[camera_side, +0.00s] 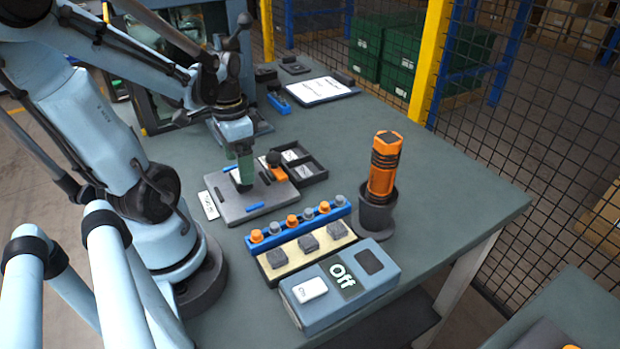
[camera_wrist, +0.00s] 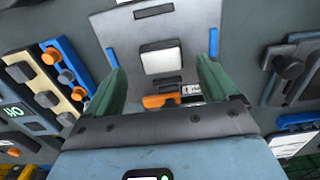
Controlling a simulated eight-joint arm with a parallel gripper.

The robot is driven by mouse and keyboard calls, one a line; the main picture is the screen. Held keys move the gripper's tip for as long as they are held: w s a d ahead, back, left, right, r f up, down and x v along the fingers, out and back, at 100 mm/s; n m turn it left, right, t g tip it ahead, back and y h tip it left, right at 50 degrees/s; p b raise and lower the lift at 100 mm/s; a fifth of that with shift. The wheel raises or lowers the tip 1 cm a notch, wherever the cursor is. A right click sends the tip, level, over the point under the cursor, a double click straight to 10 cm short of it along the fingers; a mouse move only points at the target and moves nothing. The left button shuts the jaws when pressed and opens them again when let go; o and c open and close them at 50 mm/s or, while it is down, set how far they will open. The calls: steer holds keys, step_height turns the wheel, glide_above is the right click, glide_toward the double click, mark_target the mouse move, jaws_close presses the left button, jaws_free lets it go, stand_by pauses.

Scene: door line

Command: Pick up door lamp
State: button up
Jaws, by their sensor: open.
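My gripper (camera_side: 244,180) points down over a grey panel (camera_side: 235,207) on the table. In the wrist view my gripper's two green fingers (camera_wrist: 161,66) are apart, one on each side of a white square block (camera_wrist: 162,60) on the panel. This block may be the door lamp; no label confirms it. The fingers hide it in the side view. I cannot tell how far the fingertips are above the panel. An orange and black part (camera_side: 276,169) is beside the fingers; an orange part (camera_wrist: 160,101) also shows between them in the wrist view.
A black tray (camera_side: 312,173) stands behind the panel. A blue rack (camera_side: 270,240) of orange and grey knobs, a cream strip (camera_side: 275,268) with dark blocks and a blue box (camera_side: 325,300) reading "Off" are in front. An orange-black cylinder (camera_side: 384,165) stands in a dark cup (camera_side: 375,212).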

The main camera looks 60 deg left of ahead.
mark_target(234, 174)
steer(key=shift+a+f, duration=0.1)
steer(key=shift+f, duration=2)
steer(key=c, duration=1.1)
